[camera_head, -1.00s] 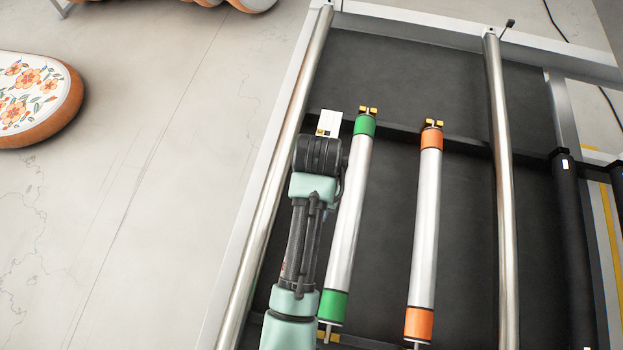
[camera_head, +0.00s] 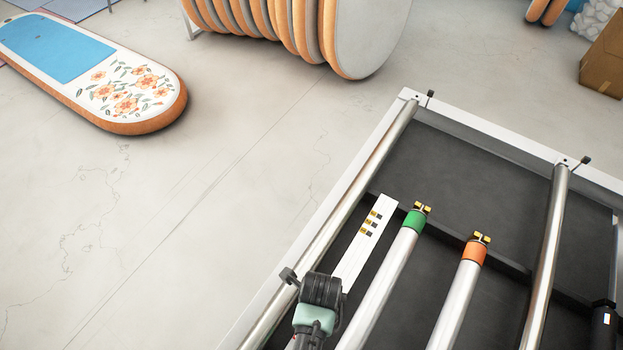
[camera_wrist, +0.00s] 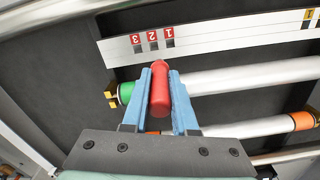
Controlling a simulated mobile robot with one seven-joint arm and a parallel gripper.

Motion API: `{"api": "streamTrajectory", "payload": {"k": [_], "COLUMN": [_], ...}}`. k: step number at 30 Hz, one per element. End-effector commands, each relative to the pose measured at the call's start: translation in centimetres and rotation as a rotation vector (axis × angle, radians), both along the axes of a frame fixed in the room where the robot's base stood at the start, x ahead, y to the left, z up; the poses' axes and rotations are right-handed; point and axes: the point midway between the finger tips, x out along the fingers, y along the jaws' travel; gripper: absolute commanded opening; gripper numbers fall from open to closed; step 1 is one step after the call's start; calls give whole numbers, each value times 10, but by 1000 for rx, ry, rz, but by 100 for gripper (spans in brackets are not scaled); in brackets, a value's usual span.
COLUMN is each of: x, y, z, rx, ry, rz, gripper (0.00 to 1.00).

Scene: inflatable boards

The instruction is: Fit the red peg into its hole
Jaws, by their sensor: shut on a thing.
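My gripper (camera_wrist: 160,75), with blue fingers, is shut on a red peg (camera_wrist: 159,92) in the wrist view. The peg's far end points towards a white strip (camera_wrist: 215,27). The strip has a row of dark square holes (camera_wrist: 154,46) with red number labels 1, 2 and 3. The peg's end shows just below this row; whether it touches the strip cannot be told. In the head view the strip (camera_head: 357,256) shows dark holes with yellow labels (camera_head: 370,223) at its far end. My wrist covers its near end there, and the peg is hidden.
A green-ended roller (camera_head: 385,283) and an orange-ended roller (camera_head: 459,297) lie beside the strip in a dark frame with metal rails (camera_head: 547,255). A flowered board (camera_head: 123,90) lies on the floor at left; several boards (camera_head: 290,25) stand behind. Floor between is clear.

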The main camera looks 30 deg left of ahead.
Motion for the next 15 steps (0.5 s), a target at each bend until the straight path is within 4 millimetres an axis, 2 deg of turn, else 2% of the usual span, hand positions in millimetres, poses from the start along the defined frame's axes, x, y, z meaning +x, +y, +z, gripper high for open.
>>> {"api": "streamTrajectory", "payload": {"k": [4, 15], "x": [-10, -11], "y": [8, 10], "z": [0, -1], "rx": [-1, 0], "ry": [0, -1], "rz": [-86, -108], "gripper": [0, 0]}}
